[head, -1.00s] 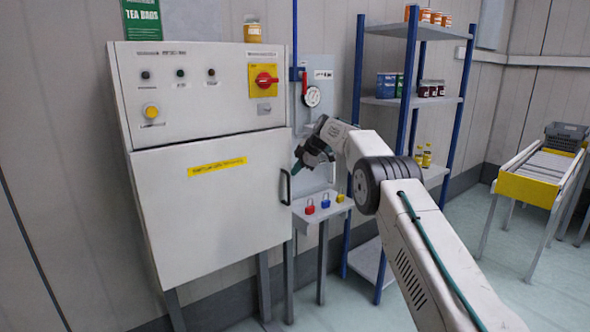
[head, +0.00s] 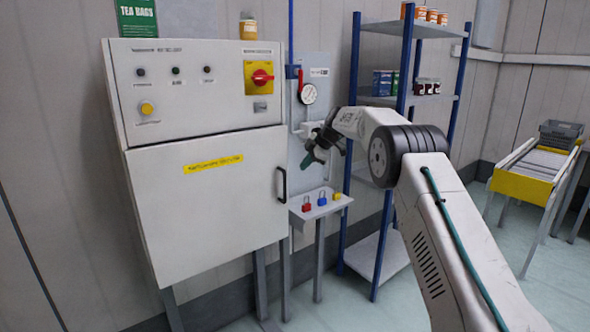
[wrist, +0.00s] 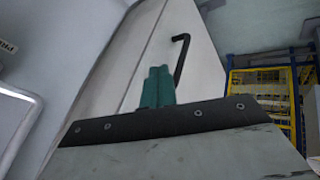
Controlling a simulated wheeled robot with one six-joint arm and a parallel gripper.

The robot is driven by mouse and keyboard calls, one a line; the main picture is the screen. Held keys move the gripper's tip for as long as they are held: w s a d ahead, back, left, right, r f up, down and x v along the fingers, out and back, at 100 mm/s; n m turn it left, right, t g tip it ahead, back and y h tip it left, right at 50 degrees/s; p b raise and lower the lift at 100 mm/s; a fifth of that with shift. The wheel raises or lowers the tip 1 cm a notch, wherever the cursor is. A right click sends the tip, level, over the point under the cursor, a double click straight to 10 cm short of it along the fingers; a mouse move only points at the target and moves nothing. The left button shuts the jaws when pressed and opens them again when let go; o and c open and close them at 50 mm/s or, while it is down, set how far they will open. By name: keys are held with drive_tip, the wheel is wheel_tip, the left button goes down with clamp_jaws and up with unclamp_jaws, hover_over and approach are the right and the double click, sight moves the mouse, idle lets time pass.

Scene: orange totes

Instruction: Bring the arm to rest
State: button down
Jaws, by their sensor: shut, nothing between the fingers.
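My gripper (head: 308,163) is at the end of my raised arm in the head view. It is in front of the grey wall panel, above the small shelf with padlocks and right of the white cabinet (head: 215,200). In the wrist view its green fingers (wrist: 157,87) are together with nothing between them. The cabinet's black door handle (head: 282,184) is left of and below the gripper, and it also shows beyond the fingers in the wrist view (wrist: 181,58).
A small shelf (head: 322,206) holds a red, a blue and a yellow padlock. A blue-post rack (head: 352,140) stands behind my arm. A pressure gauge (head: 308,94) is on the wall panel. A roller conveyor (head: 525,184) is at the right. Open floor lies between.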

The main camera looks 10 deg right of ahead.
drive_tip(key=v, duration=0.6)
drive_tip(key=s+f+m+g+h, duration=0.1)
drive_tip(key=s+f+m+g, duration=0.2)
drive_tip(key=s+f+m, duration=0.35)
drive_tip(key=s+a+r+m+h, duration=0.1)
drive_tip(key=s+m, duration=0.3)
drive_tip(key=s, duration=1.6)
drive_tip(key=s+a+r+m+h, duration=0.1)
drive_tip(key=s+r+m+h, duration=0.1)
drive_tip(key=s, duration=1.8)
drive_tip(key=s+a+r+m+h, duration=0.1)
drive_tip(key=s+m, duration=0.5)
drive_tip(key=s, duration=1.4)
drive_tip(key=shift+a+r, duration=0.5)
drive_tip(key=shift+r, duration=0.5)
drive_tip(key=shift+s, duration=0.1)
